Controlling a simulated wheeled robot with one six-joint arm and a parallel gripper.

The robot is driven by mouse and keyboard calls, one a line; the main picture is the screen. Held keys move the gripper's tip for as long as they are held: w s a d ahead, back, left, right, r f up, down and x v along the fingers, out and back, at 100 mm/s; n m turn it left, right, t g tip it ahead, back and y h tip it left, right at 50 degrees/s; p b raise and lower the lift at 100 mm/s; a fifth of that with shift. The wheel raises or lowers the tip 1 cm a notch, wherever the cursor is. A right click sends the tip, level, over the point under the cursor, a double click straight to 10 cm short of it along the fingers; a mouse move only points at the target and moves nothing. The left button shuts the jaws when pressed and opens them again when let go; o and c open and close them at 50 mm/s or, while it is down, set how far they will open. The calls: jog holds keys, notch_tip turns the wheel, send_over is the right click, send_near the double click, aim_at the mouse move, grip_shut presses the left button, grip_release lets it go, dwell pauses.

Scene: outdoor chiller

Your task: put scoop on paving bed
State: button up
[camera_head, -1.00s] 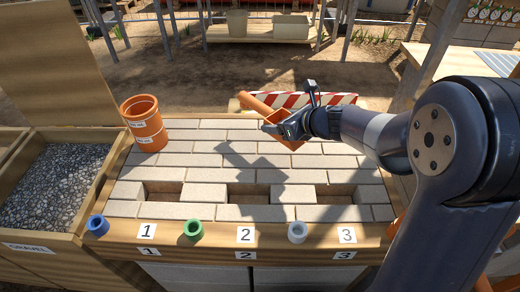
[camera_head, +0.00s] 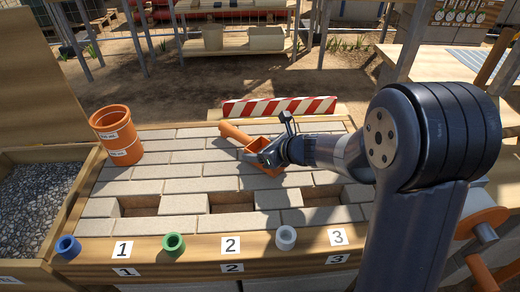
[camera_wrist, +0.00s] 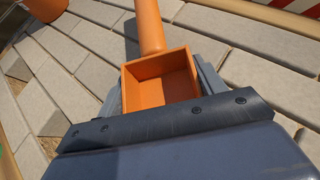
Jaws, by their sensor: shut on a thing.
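The orange scoop (camera_head: 262,157) has a box-shaped bowl and a round handle that points to the back left. My gripper (camera_head: 268,158) is shut on the scoop at its bowl. In the wrist view the scoop (camera_wrist: 160,78) shows its empty bowl between the gripper's fingers, with the handle pointing away. The scoop is at or just above the paving bed (camera_head: 210,184), a surface of pale bricks in rows; I cannot tell whether it touches. The bed also fills the background of the wrist view (camera_wrist: 60,90).
Orange stacked pots (camera_head: 117,135) stand at the bed's back left. A gravel bin (camera_head: 40,200) is left. A red-and-white barrier (camera_head: 278,106) stands behind.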

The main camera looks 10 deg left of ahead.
jog(key=o, duration=1.1)
jog(key=shift+f, duration=0.1)
jog(key=shift+r+p, duration=0.35)
jog(key=p+v, duration=0.2)
jog(key=v, duration=0.9)
jog(key=shift+s+d+r+p, duration=0.15)
jog(key=shift+s+d+p, duration=0.1)
jog(key=shift+d+p, duration=0.15)
